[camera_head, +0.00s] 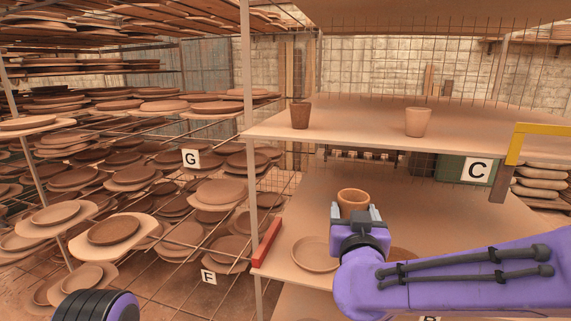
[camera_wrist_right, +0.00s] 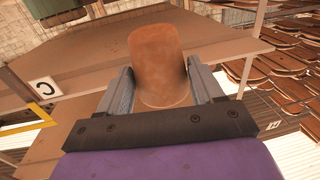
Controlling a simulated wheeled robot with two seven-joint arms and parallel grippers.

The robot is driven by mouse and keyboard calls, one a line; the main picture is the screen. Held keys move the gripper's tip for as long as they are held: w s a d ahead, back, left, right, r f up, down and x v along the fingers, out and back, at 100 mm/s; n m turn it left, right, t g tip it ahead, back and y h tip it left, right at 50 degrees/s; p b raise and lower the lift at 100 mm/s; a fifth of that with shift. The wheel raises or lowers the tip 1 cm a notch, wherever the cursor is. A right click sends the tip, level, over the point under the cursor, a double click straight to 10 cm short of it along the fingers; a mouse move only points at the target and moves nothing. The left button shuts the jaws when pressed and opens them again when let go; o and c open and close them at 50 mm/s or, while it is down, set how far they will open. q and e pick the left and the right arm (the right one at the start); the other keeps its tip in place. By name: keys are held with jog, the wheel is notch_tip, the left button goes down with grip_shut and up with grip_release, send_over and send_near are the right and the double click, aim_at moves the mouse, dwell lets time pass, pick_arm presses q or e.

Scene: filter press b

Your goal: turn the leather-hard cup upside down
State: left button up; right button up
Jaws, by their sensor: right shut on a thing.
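A reddish-brown cup (camera_head: 353,199) is between the fingers of my right gripper (camera_head: 356,214), over the middle shelf board. Its open rim faces up in the head view, so it is upright. I cannot tell whether its base touches the board. In the right wrist view the cup (camera_wrist_right: 160,68) fills the space between the two grey fingers, and the gripper (camera_wrist_right: 175,92) is shut on it. A dark brown cup (camera_head: 300,116) and a paler, pinkish cup (camera_head: 418,122) stand upright, apart, on the upper board. My left gripper is out of view.
The upper board (camera_head: 355,124) overhangs behind the held cup. A shallow dish (camera_head: 316,254) lies left of my right gripper, and another is partly hidden behind my wrist. A red bar (camera_head: 267,243) and a yellow bracket (camera_head: 515,145) edge the shelves. Racks of plates fill the left.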

jog(key=s+d+f+m+y+b, duration=0.1)
jog(key=d+f+m, duration=0.1)
jog(key=f, duration=0.6)
jog(key=s+d+f+m+b, duration=0.2)
jog(key=f+m, duration=0.3)
jog(key=f, duration=0.3)
jog(key=s+d+f+m+y+b, duration=0.1)
jog(key=d+f+m+b, duration=0.1)
jog(key=f, duration=0.6)
jog(key=shift+s+d+f+m+y, duration=0.2)
jog(key=shift+s+f+m+y, duration=0.15)
jog(key=shift+m, duration=0.35)
jog(key=shift+a, duration=0.1)
